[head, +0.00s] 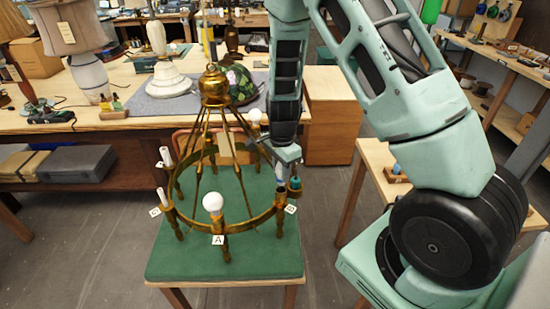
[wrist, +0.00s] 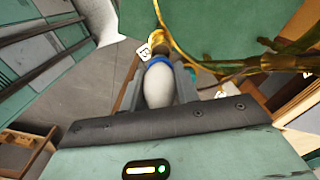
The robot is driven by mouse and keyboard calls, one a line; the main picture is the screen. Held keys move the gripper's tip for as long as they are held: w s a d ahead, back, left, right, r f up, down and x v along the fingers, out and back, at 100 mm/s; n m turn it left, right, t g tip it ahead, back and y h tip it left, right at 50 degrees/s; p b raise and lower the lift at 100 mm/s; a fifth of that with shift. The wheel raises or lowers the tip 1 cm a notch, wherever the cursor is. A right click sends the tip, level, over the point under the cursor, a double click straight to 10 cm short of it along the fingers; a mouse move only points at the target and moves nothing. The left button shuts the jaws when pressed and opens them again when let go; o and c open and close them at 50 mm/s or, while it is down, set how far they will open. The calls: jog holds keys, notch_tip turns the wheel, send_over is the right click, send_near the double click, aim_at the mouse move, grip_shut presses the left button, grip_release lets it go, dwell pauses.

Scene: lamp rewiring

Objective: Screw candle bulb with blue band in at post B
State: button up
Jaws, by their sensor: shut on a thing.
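The brass chandelier frame (head: 222,228) stands on a green-topped table with lettered tags around its ring. The tag for post B (head: 291,208) is on the ring's right side; in the wrist view a tag (wrist: 144,51) sits beside a brass post (wrist: 157,36). My gripper (head: 287,172) is over post B, pointing down. In the wrist view my gripper (wrist: 162,84) is shut on the white candle bulb (wrist: 159,88), whose blue band (wrist: 158,61) faces the post. The bulb lines up with the post; its base is hidden, so I cannot tell whether it is seated.
A round white bulb (head: 213,202) stands at the post tagged A (head: 218,240). White candle sleeves (head: 163,197) stand at the left posts. A workbench (head: 130,75) with lamps is behind. A small wooden table (head: 385,185) is to the right, partly behind my arm.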

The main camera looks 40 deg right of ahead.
aim_at(280, 180)
jog(key=shift+w, duration=0.1)
jog(key=shift+f+b, duration=1.7)
jog(key=shift+f, duration=0.35)
jog(key=shift+f, duration=0.15)
jog(key=shift+o, duration=1.2)
jog(key=shift+c, duration=1.4)
jog(key=m+p, duration=0.2)
jog(key=m, duration=0.1)
jog(key=shift+r, duration=0.3)
jog(key=m+p, duration=0.2)
jog(key=m, duration=0.2)
jog(key=shift+f+m, duration=0.3)
jog(key=shift+m, duration=0.3)
